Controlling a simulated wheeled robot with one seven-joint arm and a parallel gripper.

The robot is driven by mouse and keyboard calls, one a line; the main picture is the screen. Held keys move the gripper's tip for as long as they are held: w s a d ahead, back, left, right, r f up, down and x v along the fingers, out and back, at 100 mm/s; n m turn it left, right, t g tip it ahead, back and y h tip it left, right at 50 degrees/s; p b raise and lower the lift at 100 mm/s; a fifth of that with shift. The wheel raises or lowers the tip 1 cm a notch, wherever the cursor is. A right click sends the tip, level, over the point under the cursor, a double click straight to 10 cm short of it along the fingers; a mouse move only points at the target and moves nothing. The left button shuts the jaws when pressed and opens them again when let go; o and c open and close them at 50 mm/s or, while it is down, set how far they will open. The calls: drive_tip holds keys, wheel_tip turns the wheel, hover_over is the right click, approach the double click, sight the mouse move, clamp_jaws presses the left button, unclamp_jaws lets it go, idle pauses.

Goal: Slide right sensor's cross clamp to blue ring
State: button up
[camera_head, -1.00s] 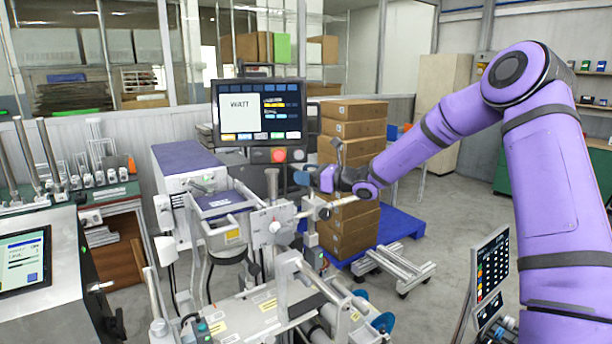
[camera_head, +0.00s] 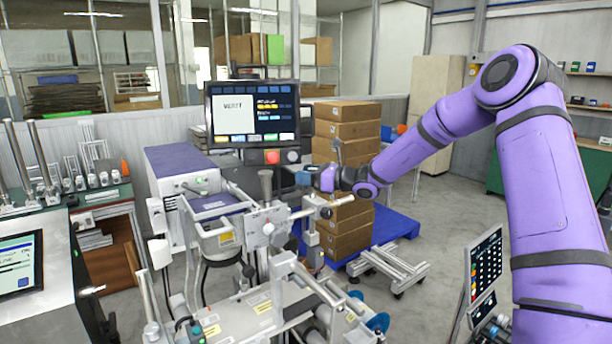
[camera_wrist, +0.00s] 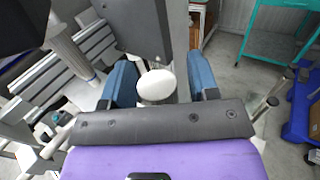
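My gripper (camera_head: 308,178) is beside the upper part of the machine, by the light cross rod (camera_head: 306,211) and a little above its round end. In the wrist view my gripper (camera_wrist: 161,82) has its two blue fingers apart, with a white round knob or rod end (camera_wrist: 157,87) between them. A gap shows at the right finger; I cannot tell whether the left finger touches it. A pale clamp block (camera_head: 266,230) sits at the rod's left part. I cannot tell which part is the right sensor's cross clamp. No blue ring is clearly visible.
The machine's frame and rollers (camera_head: 250,315) fill the lower middle. A monitor (camera_head: 253,112) stands behind. Stacked cartons (camera_head: 345,130) stand on a blue pallet (camera_head: 400,224) at the back right. A tilted screen panel (camera_head: 486,265) is near my arm. Grey floor is open at right.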

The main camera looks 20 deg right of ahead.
drive_tip(key=shift+d, duration=0.1)
drive_tip(key=v, duration=1)
drive_tip(key=shift+s+d, duration=0.2)
drive_tip(key=shift+s, duration=0.1)
drive_tip(key=shift+a, duration=0.1)
drive_tip(key=s+a+r+n+g+h, duration=0.2)
drive_tip(key=s+a+n+g, duration=0.25)
drive_tip(key=s+n, duration=0.35)
drive_tip(key=s+a+r+n+g+h, duration=0.35)
drive_tip(key=s+a+n, duration=0.2)
drive_tip(key=s, duration=0.45)
drive_tip(key=s+d+r+n+h, duration=0.1)
drive_tip(key=s+d+n+h, duration=0.1)
drive_tip(key=s, duration=0.6)
drive_tip(key=s+d+r+n+t+h, duration=0.1)
drive_tip(key=s+d+r+n+h, duration=0.1)
drive_tip(key=s+n, duration=0.4)
drive_tip(key=s+d+r+n+t+h, duration=0.1)
drive_tip(key=s+d+n+h, duration=0.2)
drive_tip(key=s, duration=0.8)
drive_tip(key=shift+r+n+h, duration=0.2)
drive_tip(key=shift+n+h, duration=0.35)
drive_tip(key=shift+h, duration=0.3)
